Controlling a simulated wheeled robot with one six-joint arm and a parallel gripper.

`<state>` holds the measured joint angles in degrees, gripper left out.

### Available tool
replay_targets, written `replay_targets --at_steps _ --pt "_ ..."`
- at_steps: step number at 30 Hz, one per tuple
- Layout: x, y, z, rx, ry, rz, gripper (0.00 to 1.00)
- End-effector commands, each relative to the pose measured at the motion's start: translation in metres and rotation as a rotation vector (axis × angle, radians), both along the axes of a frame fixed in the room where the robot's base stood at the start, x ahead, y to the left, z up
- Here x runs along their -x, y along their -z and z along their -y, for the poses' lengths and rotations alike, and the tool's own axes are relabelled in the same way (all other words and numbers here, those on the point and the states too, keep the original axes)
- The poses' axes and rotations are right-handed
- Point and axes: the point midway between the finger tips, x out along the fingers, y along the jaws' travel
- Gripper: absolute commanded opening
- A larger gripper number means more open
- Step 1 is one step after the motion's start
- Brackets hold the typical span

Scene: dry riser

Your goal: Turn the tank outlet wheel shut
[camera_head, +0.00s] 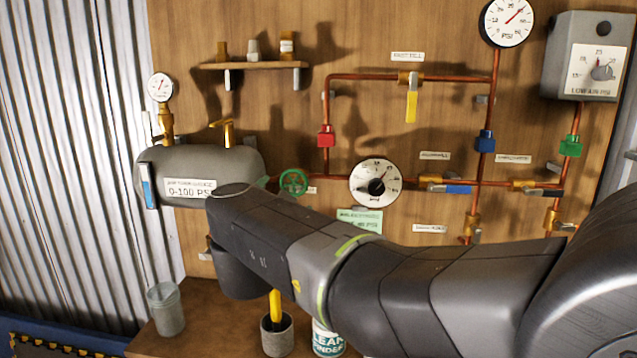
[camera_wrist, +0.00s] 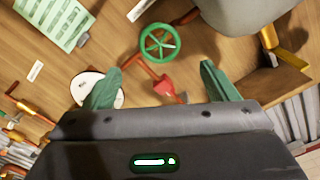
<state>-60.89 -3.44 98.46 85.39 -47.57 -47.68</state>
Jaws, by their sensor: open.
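The green tank outlet wheel (camera_head: 293,182) sits on the copper pipe just right of the grey tank (camera_head: 232,163) in the head view. In the wrist view the spoked green wheel (camera_wrist: 160,43) lies beyond my gripper (camera_wrist: 163,82), roughly centred between its two green fingers. The fingers are spread and nothing is between them. The wheel appears apart from the fingertips. In the head view my arm covers the area below the wheel, and my gripper's fingers cannot be made out there.
A round dial gauge (camera_head: 375,182) is on the pipe right of the wheel. A red fitting (camera_head: 326,136) is above it on the riser. A yellow-handled valve (camera_head: 411,104) hangs higher up. A bin (camera_head: 166,308) and a cup (camera_head: 277,337) stand on the bench below.

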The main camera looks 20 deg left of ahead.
Motion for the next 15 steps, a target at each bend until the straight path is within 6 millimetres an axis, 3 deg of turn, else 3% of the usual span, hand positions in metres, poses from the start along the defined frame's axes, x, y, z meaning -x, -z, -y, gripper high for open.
replay_targets --at_steps 9,15 --pt "-0.063 0.001 -0.014 0.001 0.004 0.000 0.80" --pt "-0.088 0.000 -0.021 -0.001 0.002 -0.001 0.80"
